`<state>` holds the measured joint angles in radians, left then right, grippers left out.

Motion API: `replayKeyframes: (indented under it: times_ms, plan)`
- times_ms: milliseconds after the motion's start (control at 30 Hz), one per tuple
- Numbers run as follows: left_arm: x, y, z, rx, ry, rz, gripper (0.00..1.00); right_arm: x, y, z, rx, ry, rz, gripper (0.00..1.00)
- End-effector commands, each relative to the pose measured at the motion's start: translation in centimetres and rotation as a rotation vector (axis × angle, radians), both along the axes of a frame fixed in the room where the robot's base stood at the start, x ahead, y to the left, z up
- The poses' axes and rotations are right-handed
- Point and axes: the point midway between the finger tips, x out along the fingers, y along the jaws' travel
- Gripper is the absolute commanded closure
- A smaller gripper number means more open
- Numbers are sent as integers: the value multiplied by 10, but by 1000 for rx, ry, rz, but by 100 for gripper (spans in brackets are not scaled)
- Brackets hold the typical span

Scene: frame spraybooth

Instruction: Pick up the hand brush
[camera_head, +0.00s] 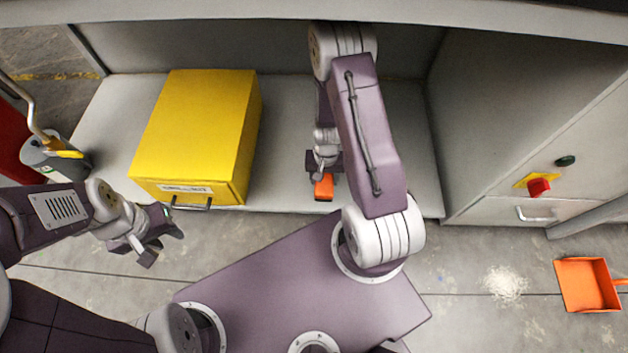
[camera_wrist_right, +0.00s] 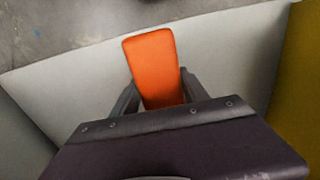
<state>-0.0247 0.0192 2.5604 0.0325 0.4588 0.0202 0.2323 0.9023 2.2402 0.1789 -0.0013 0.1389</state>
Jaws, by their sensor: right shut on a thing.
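The hand brush shows as an orange piece (camera_head: 324,188) at the front edge of the grey shelf, under my right arm. It also shows in the right wrist view (camera_wrist_right: 155,65), sticking out between the two dark fingers. My right gripper (camera_wrist_right: 157,92) is shut on it. The rest of the brush is hidden by the gripper. I cannot tell whether the brush touches the shelf. My left gripper (camera_head: 157,235) is open and empty, in front of the yellow box.
A yellow box (camera_head: 195,125) with a handle stands left on the shelf (camera_head: 285,150). A grey bucket (camera_head: 50,160) is at far left. An orange dustpan (camera_head: 587,284) and a pale debris pile (camera_head: 505,283) lie on the floor at right. A red knob (camera_head: 538,187) is on the right cabinet.

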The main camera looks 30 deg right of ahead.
Motion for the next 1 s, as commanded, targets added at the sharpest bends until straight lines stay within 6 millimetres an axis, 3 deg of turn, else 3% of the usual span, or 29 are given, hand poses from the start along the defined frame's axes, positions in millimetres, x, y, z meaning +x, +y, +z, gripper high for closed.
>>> replayKeyframes:
  times_ms: [100,300,700,733,833,1000]
  plan:
    - [0,0,-13,0,-1,0,64,-23,-16,14,-1,-3,-6,99]
    - [0,0,-7,0,-1,0,64,-51,-36,39,0,0,-4,99]
    - [0,0,-7,0,-1,0,64,-59,-41,44,0,0,1,99]
    - [0,0,-7,0,-1,0,64,-59,-41,44,0,0,1,53]
    - [0,0,-7,0,-1,0,64,-59,-41,44,0,0,1,80]
    - [0,0,-1,0,-1,0,64,-59,-41,49,1,1,0,80]
